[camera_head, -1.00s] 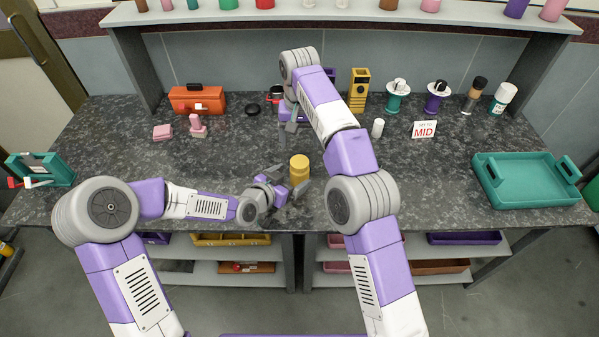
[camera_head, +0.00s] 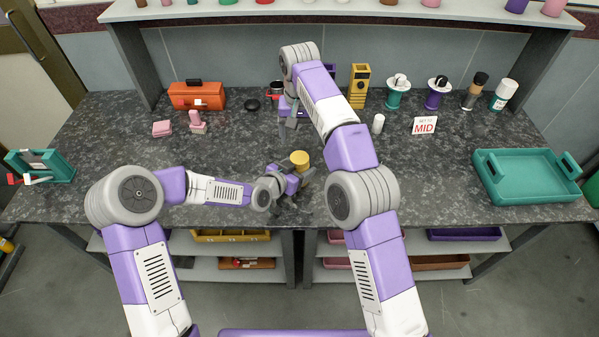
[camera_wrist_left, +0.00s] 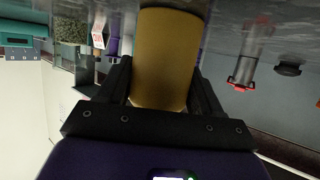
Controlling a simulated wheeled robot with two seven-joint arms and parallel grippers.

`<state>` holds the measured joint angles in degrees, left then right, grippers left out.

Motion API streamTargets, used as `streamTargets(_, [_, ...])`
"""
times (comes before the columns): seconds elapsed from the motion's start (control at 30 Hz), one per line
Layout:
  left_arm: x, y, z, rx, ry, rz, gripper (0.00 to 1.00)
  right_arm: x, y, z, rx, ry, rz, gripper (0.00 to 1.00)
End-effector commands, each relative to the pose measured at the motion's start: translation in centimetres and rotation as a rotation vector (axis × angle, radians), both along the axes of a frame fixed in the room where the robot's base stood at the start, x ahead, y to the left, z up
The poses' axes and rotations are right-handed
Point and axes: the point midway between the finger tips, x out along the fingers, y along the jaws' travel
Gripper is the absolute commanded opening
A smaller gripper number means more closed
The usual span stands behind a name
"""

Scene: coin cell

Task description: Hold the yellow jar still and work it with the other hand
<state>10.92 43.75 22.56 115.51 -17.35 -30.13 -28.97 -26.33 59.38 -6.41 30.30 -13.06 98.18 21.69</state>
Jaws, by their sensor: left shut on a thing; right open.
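The yellow jar (camera_head: 299,158) stands on the dark stone counter near its front edge, in the middle. In the left wrist view the jar (camera_wrist_left: 166,58) sits between two dark fingers. My left gripper (camera_head: 301,178) is shut on the jar's side; its fingers cover the jar's lower part in the head view. My right gripper (camera_head: 289,118) is open, behind and slightly left of the jar, apart from it and pointing down. My right arm partly hides it, and I see nothing between its fingers.
A teal tray (camera_head: 530,180) lies at right. An orange toolbox (camera_head: 197,96) and pink blocks (camera_head: 197,123) are at back left. The counter right of the jar is clear.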

Motion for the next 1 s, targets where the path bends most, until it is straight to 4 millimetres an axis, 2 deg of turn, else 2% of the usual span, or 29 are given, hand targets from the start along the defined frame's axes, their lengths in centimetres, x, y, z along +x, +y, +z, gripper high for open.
streamTargets(0.03, [0.00, 0.00, 0.01, 0.000, 0.000, 0.000, 0.37, 0.00, 0.00, 0.00, 0.000, 0.000, 0.000, 0.77])
streamTargets(0.27, [-0.01, 0.01, 0.02, 0.000, 0.000, 0.000, 0.01, 0.00, 0.00, 0.00, 0.000, 0.000, -0.001, 0.77])
streamTargets(0.3, [-0.01, 0.01, 0.02, 0.000, 0.000, 0.000, 0.00, -0.01, 0.01, -0.01, 0.000, 0.001, -0.006, 0.77])
streamTargets(0.47, [-0.01, 0.01, 0.03, 0.000, 0.000, 0.000, 0.00, -0.06, 0.07, -0.20, -0.001, 0.006, -0.095, 0.77])
streamTargets(0.8, [0.00, 0.00, 0.03, -0.001, -0.001, 0.000, 0.00, -0.12, 0.12, -0.31, -0.004, 0.010, -0.548, 0.77])
streamTargets(1.0, [0.00, 0.00, 0.04, -0.001, -0.001, 0.000, 0.00, -0.03, 0.02, -0.08, -0.001, 0.003, -0.733, 0.77])
